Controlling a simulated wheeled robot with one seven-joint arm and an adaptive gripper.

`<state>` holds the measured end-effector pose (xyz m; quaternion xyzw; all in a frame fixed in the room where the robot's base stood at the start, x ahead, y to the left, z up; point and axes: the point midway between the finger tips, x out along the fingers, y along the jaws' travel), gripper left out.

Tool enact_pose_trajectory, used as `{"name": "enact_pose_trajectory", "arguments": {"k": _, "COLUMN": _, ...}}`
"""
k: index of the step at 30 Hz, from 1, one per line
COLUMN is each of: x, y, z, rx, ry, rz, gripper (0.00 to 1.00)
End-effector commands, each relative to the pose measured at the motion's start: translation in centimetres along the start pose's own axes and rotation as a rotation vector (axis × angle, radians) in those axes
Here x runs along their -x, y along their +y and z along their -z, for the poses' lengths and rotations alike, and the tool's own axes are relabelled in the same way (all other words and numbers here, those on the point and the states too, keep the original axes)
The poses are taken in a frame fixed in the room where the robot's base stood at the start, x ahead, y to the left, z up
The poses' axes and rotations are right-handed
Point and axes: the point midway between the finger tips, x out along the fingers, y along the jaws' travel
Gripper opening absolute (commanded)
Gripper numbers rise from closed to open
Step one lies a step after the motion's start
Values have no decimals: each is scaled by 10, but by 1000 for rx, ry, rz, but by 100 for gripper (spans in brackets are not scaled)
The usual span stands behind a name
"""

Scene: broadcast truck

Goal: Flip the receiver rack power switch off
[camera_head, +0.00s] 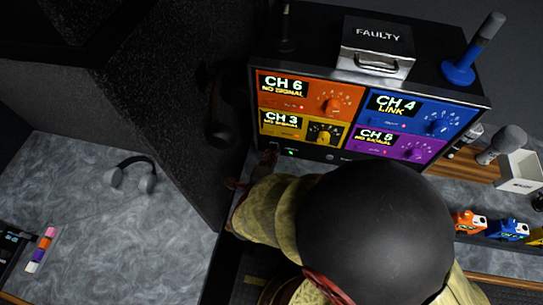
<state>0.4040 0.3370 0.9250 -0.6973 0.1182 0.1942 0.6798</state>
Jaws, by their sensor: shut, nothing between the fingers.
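The receiver rack (345,156) is a black box with four coloured receivers in its front. CH 6 (305,93) is orange and CH 3 (303,127) yellow; CH 4 (420,115) is blue and CH 5 (396,145) purple. CH 4 reads LINK and the others read NO SIGNAL. A small green light (291,153) glows on the rack's lower left edge. My arm hides the area below the rack.
A FAULTY box (376,45) and a blue-based microphone (470,55) stand on the rack. A dark partition (150,100) is close on the left. Headphones (133,175) lie on the grey counter (110,240). Orange (468,222) and blue (508,230) packs sit at right.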

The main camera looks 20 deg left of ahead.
Motion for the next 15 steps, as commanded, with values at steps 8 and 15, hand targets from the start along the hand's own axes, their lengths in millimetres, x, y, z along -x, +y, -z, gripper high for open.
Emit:
{"name": "enact_pose_trajectory", "arguments": {"k": 8, "x": -5, "y": 3, "z": 0, "rx": 0, "ry": 0, "rz": 57, "gripper": 0}}
{"name": "enact_pose_trajectory", "arguments": {"k": 15, "x": -4, "y": 0, "z": 0, "rx": 0, "ry": 0, "rz": 56, "gripper": 0}}
